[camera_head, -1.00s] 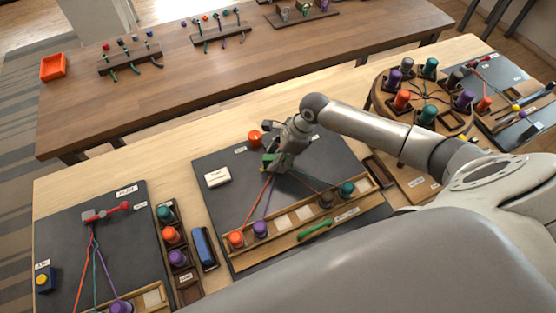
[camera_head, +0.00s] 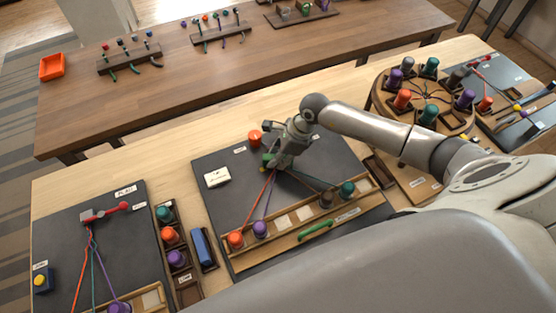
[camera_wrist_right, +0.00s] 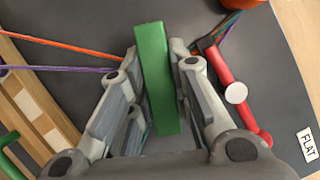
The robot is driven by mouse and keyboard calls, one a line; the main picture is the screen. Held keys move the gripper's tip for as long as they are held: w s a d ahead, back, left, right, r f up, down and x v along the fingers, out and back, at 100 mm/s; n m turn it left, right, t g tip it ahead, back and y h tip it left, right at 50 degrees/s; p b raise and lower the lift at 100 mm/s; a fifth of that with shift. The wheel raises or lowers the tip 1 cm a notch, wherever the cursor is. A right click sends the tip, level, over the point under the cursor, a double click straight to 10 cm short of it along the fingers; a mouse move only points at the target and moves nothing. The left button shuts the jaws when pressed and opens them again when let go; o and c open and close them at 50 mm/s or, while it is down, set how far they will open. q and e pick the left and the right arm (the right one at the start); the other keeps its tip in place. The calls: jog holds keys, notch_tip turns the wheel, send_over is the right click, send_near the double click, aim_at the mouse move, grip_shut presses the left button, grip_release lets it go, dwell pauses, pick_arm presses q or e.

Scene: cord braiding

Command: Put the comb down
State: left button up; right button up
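A green bar, which I take to be the comb (camera_wrist_right: 157,80), stands between the two fingers of my right gripper (camera_wrist_right: 155,55) in the right wrist view. The fingers lie close along both its sides and look shut on it. In the head view my right gripper (camera_head: 275,160) is low over the back of the middle dark board (camera_head: 225,205), and only a bit of green shows there. Whether the bar touches the board is hard to tell. My left gripper is not in view.
Orange and purple cords (camera_wrist_right: 60,45) run from under the gripper to weighted bobbins on the rack. A red clamp lever (camera_wrist_right: 232,92) stands close beside the right finger. The round braiding stand (camera_head: 425,95) is at right.

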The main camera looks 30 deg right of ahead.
grip_shut()
jog(key=shift+r, duration=0.1)
